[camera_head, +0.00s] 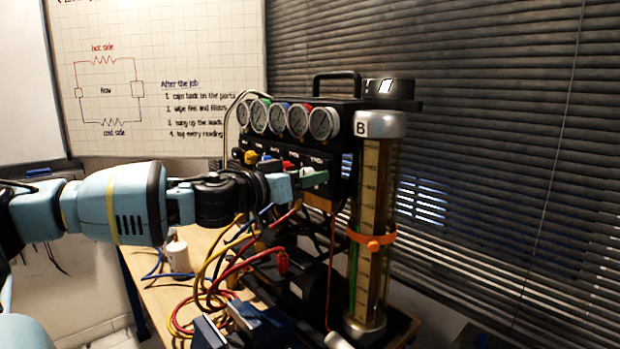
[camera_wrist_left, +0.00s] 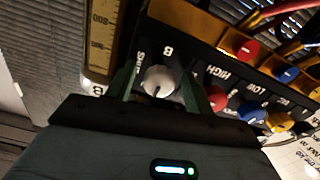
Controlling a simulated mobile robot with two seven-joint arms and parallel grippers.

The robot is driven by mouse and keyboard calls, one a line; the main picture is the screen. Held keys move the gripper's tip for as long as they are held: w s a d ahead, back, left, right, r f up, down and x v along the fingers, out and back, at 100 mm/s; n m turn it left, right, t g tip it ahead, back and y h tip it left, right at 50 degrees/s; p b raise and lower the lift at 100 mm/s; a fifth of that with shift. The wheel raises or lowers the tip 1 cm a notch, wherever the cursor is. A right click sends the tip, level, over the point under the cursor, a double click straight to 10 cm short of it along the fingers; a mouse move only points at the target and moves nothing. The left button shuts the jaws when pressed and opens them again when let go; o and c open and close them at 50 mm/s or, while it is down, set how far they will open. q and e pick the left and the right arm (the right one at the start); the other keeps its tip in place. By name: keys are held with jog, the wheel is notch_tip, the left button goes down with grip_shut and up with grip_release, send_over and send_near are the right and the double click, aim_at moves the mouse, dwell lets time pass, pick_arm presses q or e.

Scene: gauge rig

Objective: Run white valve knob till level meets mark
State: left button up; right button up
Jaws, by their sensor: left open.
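The white valve knob (camera_wrist_left: 157,81) shows in the left wrist view beside the letter B and a label on the black panel. My left gripper (camera_wrist_left: 158,90) is open, with one green finger on each side of the knob; I cannot tell whether they touch it. In the head view my left gripper (camera_head: 313,180) is at the panel front and mostly hides the knob. The tall sight tube (camera_head: 368,195), capped with a B label, stands right of it. An orange ring mark (camera_head: 372,241) circles the tube below its middle. The liquid level is hard to make out.
Several round gauges (camera_head: 289,119) line the panel top. Red (camera_wrist_left: 217,98), blue (camera_wrist_left: 250,112) and yellow (camera_wrist_left: 279,122) knobs sit close to the white one. Coloured hoses (camera_head: 215,275) hang below over the wooden bench (camera_head: 205,243). Window blinds (camera_head: 500,130) are behind.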

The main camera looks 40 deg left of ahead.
pick_arm(q)
jog(key=shift+s, duration=0.1)
jog(key=c, duration=1)
jog(key=shift+o, duration=0.2)
jog(key=shift+m, duration=1)
jog(key=m, duration=0.8)
jog(key=shift+m, duration=0.4)
jog(key=m, duration=0.2)
jog(key=shift+m, duration=0.3)
jog(key=m, duration=0.3)
jog(key=shift+m, duration=0.6)
pick_arm(e)
jog(key=shift+s+r, duration=0.1)
jog(key=shift+r, duration=0.15)
pick_arm(q)
jog(key=shift+m, duration=0.3)
jog(key=shift+r, duration=0.1)
pick_arm(e)
jog(key=shift+s+d+f, duration=0.1)
jog(key=shift+s+f, duration=0.05)
jog(key=shift+s, duration=0.05)
